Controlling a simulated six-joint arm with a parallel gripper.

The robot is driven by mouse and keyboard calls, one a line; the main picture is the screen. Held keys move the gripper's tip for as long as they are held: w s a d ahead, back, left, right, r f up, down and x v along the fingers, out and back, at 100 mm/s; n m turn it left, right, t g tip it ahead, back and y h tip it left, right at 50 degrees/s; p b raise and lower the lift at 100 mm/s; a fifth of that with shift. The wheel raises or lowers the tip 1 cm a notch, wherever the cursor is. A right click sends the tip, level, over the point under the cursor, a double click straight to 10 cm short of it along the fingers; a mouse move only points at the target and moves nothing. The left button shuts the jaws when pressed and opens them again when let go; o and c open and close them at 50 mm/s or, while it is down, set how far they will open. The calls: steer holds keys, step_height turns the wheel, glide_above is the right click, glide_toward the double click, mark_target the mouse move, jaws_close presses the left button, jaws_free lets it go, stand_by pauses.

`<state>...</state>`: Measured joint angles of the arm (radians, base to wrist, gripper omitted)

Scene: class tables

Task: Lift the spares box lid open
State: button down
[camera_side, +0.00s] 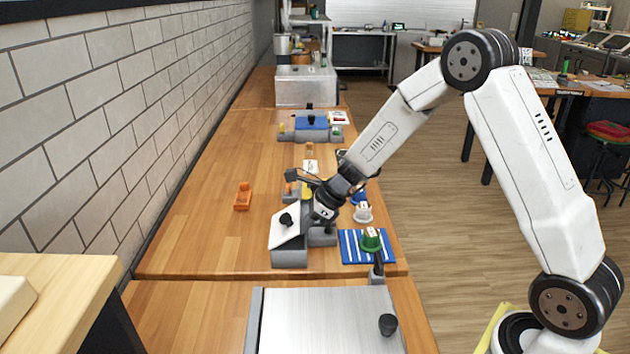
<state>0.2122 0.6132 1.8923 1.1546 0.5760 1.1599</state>
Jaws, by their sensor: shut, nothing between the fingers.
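The spares box (289,258) is a grey box near the front of the wooden table. Its white lid (284,229) with a black knob (287,220) is tilted up steeply above the box body. My gripper (303,207) is at the upper right edge of the lid, close to it. Its fingers are small and partly hidden behind the lid and my wrist, so I cannot tell whether they touch the lid. The inside of the box is not visible.
A blue striped mat (352,248) with a green-topped item (371,239) lies right of the box. An orange part (243,196) lies to the left. A blue-topped grey fixture (311,122) stands farther back. A metal plate (330,325) is in front.

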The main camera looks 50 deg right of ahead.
mark_target(280, 219)
steer(key=shift+w+a+r+g+h, duration=0.2)
steer(key=shift+r+g+h, duration=0.1)
steer(key=shift+r, duration=0.15)
stand_by(0.5)
steer(key=shift+w+a+r+g+h, duration=0.25)
steer(key=shift+r+g+h, duration=0.15)
steer(key=shift+g+h, duration=0.1)
steer(key=shift+w+a+r+g+h, duration=0.75)
steer(key=shift+r+g+h, duration=0.15)
steer(key=shift+g+h, duration=0.3)
steer(key=shift+w+a+r, duration=0.45)
steer(key=shift+w+a, duration=0.3)
step_height(280, 219, up, 10)
steer(key=w+a, duration=0.1)
stand_by(0.4)
